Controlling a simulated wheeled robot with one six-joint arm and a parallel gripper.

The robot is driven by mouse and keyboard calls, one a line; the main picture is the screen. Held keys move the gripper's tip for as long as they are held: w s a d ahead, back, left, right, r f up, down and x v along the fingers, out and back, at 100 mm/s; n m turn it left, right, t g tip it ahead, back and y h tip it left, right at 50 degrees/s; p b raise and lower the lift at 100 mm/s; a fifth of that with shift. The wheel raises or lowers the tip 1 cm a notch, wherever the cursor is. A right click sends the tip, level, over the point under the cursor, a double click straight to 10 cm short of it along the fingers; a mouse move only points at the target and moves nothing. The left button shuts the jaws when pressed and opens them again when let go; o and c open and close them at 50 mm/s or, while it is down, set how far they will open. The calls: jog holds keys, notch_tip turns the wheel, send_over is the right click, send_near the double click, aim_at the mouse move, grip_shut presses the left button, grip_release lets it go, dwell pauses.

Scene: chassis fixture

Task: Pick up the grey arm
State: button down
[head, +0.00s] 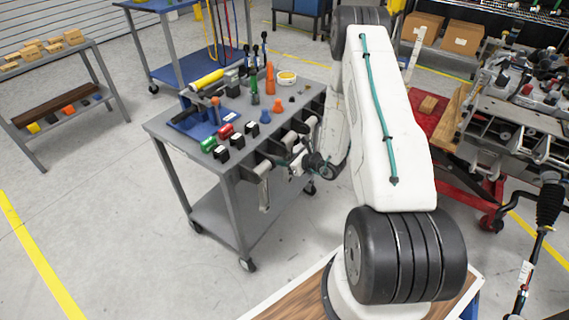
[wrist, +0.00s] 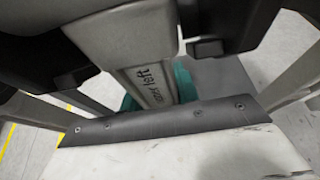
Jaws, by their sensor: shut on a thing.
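My gripper (wrist: 138,62) is shut on a grey arm (wrist: 140,40) in the wrist view, with a dark finger on each side of it. The grey arm is a pale grey bar with dark lettering that seems to include "left". Its far parts are hidden by the gripper and the picture edge. In the head view my gripper (head: 299,158) is at the right side of the grey cart (head: 190,150), below its top. Other grey arm-like parts (head: 263,187) hang along that side. I cannot tell the held one clearly there.
A red lift (head: 430,120) with metal chassis parts stands at right. A shelf (head: 60,95) stands at far left. The floor front left is clear.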

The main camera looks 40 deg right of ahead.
jog(key=s+d, duration=0.3)
jog(key=s, duration=0.5)
jog(key=s+d+r, duration=0.1)
jog(key=s+d, duration=0.2)
jog(key=s, duration=0.6)
jog(key=shift+r, duration=0.15)
jog(key=shift+d, duration=0.1)
jog(key=s+d, duration=0.3)
jog(key=s, duration=0.6)
jog(key=shift+s+d, duration=0.15)
jog(key=shift+d, duration=0.05)
